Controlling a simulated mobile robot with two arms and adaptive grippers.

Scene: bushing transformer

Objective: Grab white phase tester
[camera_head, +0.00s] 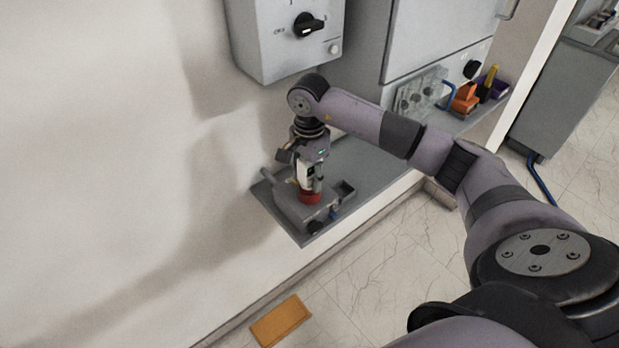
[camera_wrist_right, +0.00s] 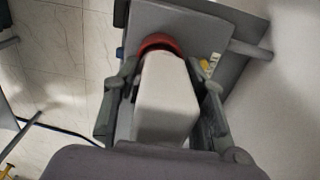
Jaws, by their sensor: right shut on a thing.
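The white phase tester (camera_head: 304,174) stands upright over the left part of a grey shelf, with a red lower part. In the right wrist view the tester (camera_wrist_right: 168,98) fills the middle, its white body between the fingers and its red end beyond. My right gripper (camera_head: 309,178) is shut on the tester from above; in the wrist view its two fingers (camera_wrist_right: 165,100) lie along both sides of the white body. I cannot tell whether the red end touches the grey holder (camera_head: 292,210) below. My left gripper is not in view.
The grey shelf (camera_head: 368,195) runs along the wall beneath a grey switch box (camera_head: 283,40) with a black knob. Orange, yellow and purple items (camera_head: 465,98) sit at its far right end. An orange-brown block (camera_head: 280,321) lies on the open tiled floor.

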